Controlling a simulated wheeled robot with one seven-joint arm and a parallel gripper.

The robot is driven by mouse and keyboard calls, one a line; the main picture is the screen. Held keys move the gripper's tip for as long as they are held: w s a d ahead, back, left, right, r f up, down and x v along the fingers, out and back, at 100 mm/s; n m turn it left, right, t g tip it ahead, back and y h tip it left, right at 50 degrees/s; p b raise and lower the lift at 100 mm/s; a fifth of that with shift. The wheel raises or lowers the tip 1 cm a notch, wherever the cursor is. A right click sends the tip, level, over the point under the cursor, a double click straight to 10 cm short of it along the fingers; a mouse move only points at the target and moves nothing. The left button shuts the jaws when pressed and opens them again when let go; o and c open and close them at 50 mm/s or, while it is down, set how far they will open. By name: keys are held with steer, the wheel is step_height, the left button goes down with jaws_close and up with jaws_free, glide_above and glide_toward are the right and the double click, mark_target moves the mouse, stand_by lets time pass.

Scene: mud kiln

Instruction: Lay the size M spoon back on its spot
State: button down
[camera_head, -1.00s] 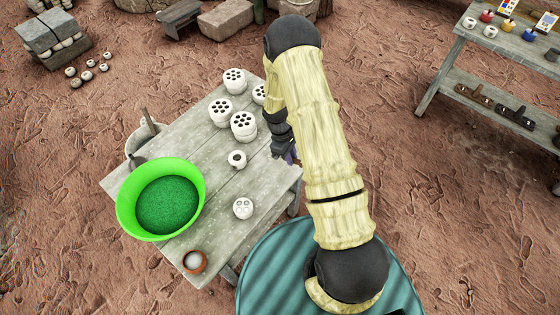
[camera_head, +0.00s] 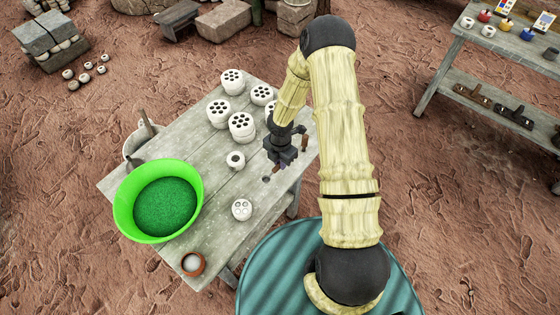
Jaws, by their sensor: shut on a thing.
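My gripper (camera_head: 281,160) is over the right edge of the grey wooden table (camera_head: 200,160), pointing down. It is shut on a thin brown thing, which seems to be the spoon (camera_head: 275,170). The jaws and my wrist hide much of it. A small dark round shape shows at its lower left, close to the tabletop. I cannot tell whether it touches the table. No size mark can be read, and I cannot make out a marked spot for the spoon.
A green bowl (camera_head: 122,205) of green grains stands at the table's left. Several white pieces with dark holes (camera_head: 231,78) stand at the back. A white jar (camera_head: 235,160), a white piece with shallow hollows (camera_head: 242,210) and a brown pot (camera_head: 193,264) stand nearer. A shelf bench (camera_head: 445,70) is at right.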

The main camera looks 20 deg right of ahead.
steer(key=shift+f, duration=0.1)
steer(key=shift+f+b, duration=3.75)
steer(key=shift+f, duration=0.45)
steer(key=shift+f, duration=0.15)
steer(key=c, duration=1.3)
jaws_free()
steer(key=shift+o, duration=0.5)
steer(key=o, duration=0.5)
steer(key=shift+c, duration=0.2)
steer(key=shift+r+p, duration=2.7)
steer(key=shift+r, duration=0.3)
